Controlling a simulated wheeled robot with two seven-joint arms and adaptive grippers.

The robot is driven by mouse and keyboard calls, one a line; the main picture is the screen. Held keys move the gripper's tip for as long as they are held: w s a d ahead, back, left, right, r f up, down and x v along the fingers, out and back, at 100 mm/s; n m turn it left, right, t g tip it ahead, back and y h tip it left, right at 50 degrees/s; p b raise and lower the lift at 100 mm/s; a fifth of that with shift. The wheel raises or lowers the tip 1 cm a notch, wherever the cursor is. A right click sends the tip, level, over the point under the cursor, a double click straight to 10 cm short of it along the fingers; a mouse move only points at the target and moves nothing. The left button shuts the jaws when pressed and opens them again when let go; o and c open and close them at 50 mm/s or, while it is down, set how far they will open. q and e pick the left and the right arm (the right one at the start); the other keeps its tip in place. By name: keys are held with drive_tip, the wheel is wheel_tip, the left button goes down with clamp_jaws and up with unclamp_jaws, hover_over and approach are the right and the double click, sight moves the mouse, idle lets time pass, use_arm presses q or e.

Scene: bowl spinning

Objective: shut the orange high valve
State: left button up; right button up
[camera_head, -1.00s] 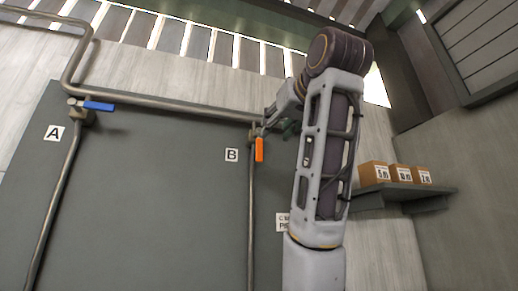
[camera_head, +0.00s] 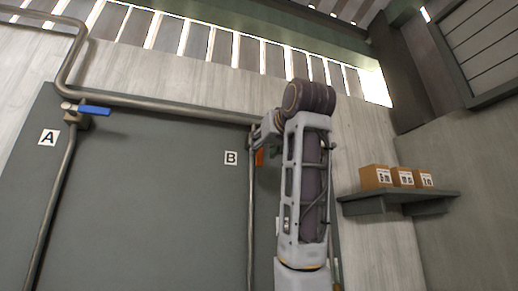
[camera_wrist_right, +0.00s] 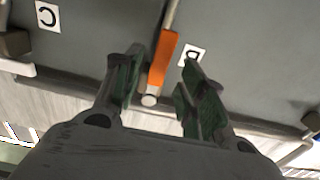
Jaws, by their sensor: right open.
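The orange valve handle (camera_head: 259,157) shows only in part in the head view, beside the B label, with my right gripper (camera_head: 260,139) in front of its upper part. In the right wrist view the orange handle (camera_wrist_right: 162,60) lies lengthwise along its pipe. My right gripper (camera_wrist_right: 163,68) is open there, with one finger on each side of the handle and gaps between. A round valve end (camera_wrist_right: 149,100) sits at the handle's lower end in that view. My left gripper is not in view.
A blue-handled valve (camera_head: 95,111) is by label A (camera_head: 48,137), its handle across its pipe. A metal pipe (camera_head: 170,103) runs along the panel's top. A shelf (camera_head: 400,201) with boxes stands right. A white handle (camera_wrist_right: 17,67) shows near another label in the wrist view.

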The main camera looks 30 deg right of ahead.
sight(260, 151)
drive_tip(key=shift+p+x, duration=0.7)
drive_tip(key=shift+x, duration=1.7)
clamp_jaws()
